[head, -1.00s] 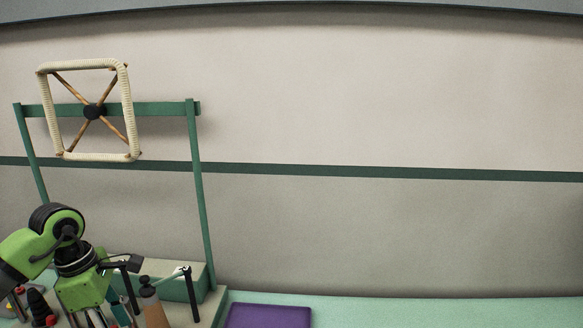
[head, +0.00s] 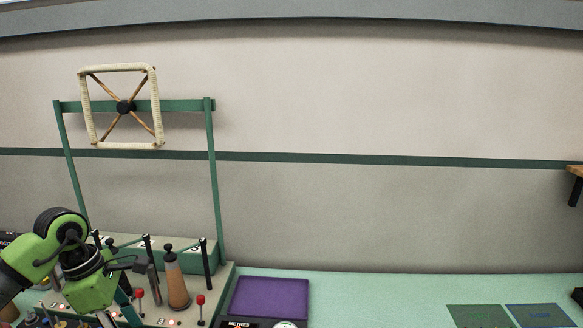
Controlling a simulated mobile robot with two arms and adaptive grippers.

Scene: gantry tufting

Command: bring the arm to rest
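My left arm comes in at the bottom left, a green and black wrist bent downward. My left gripper (head: 105,317) is at the bottom edge, mostly cut off and hidden under the wrist, so its fingers do not show clearly. It is over or in front of the left part of the grey bench-top machine (head: 232,272). I cannot tell whether it touches anything. My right arm and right gripper are not in view.
A green stand (head: 212,180) carries a cord-wrapped square frame (head: 155,105). A cone-shaped spool (head: 176,285) and red-knobbed levers (head: 200,300) are close to my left wrist. A purple pad (head: 268,298) lies on the green bench (head: 380,295), which is bare in the middle.

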